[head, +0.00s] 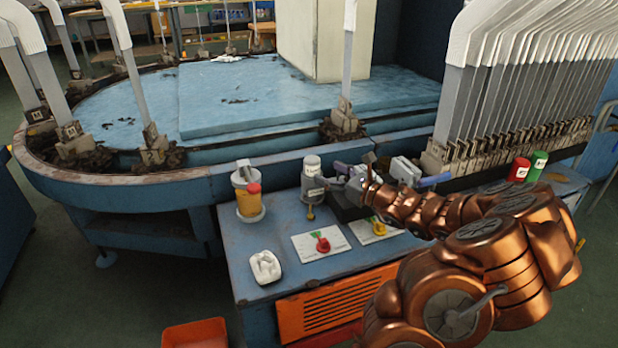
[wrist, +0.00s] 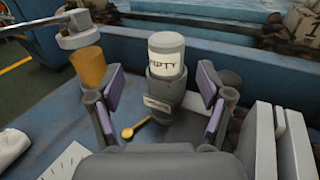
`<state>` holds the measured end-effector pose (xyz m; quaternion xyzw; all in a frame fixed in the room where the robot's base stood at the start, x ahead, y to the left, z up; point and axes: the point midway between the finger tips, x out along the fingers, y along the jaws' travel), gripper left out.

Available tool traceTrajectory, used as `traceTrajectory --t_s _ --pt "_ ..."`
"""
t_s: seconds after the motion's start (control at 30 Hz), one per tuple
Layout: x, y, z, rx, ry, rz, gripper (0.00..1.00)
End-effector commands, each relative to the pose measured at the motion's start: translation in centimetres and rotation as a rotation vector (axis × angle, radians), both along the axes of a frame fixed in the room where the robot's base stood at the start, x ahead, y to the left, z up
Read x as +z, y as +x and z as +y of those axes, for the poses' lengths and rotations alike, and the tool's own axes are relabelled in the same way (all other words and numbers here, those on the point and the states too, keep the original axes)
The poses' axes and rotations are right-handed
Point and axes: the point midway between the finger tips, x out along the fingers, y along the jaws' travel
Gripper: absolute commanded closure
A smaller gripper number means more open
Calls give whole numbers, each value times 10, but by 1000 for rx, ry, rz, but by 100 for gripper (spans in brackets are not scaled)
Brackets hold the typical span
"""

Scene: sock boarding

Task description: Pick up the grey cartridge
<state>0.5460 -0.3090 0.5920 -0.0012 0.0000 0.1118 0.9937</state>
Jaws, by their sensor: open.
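The grey cartridge (wrist: 166,62) is a short upright cylinder with a pale label, of which "MPTY" can be read. It stands in a grey holder (wrist: 165,90) with a small plate and a brass knob at its front. In the head view the cartridge (head: 312,164) stands at the back of the blue bench. My gripper (wrist: 160,98) is open, with purple pads left and right of the holder in the wrist view. No contact with the cartridge shows. In the head view my gripper (head: 341,178) comes in from the right; its fingertips are hard to make out.
A yellow pot (head: 248,200) with a red knob stands left of the holder. Cards with a red knob (head: 321,243) and a yellow knob (head: 376,227) lie in front. A white object (head: 265,267) lies front left. Red (head: 519,169) and green (head: 537,165) cans stand right.

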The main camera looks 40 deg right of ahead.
Motion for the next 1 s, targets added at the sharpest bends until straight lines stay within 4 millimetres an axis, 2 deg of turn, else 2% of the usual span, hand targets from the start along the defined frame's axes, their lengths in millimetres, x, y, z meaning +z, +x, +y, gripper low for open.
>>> traceTrajectory --t_s 0.1,0.47,0.8,1.0 --pt "-2 4 -5 -12 5 1 21" --pt "-4 27 0 -11 4 1 21" --pt "-7 66 7 -6 1 1 21" --pt "-4 75 9 -8 3 0 21"
